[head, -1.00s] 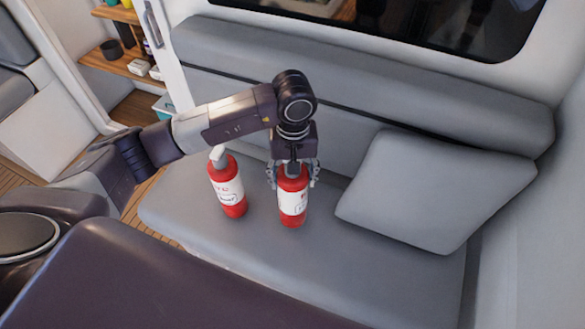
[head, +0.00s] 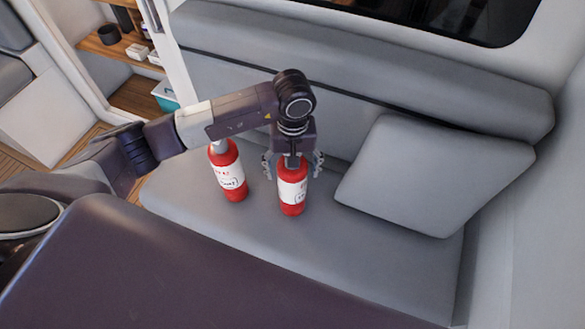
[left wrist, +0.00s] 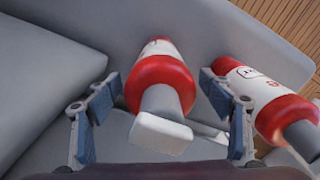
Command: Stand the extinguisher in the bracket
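Two red extinguishers with white labels and pale tops stand on the grey seat cushion. The right one (head: 292,190) is under my left gripper (head: 292,168); it also shows in the left wrist view (left wrist: 160,82). The gripper points down with its fingers spread on both sides of that extinguisher's upper part. The left wrist view shows a gap at the left finger; the right finger is close to the red body. The other extinguisher (head: 229,177) stands just to the left, its top partly hidden by my arm. No bracket is visible. My right gripper is out of view.
A grey pillow (head: 435,175) leans against the backrest, right of the gripper. The bench seat (head: 300,245) is clear in front of the extinguishers. Wooden shelves (head: 115,48) with small items stand at the upper left.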

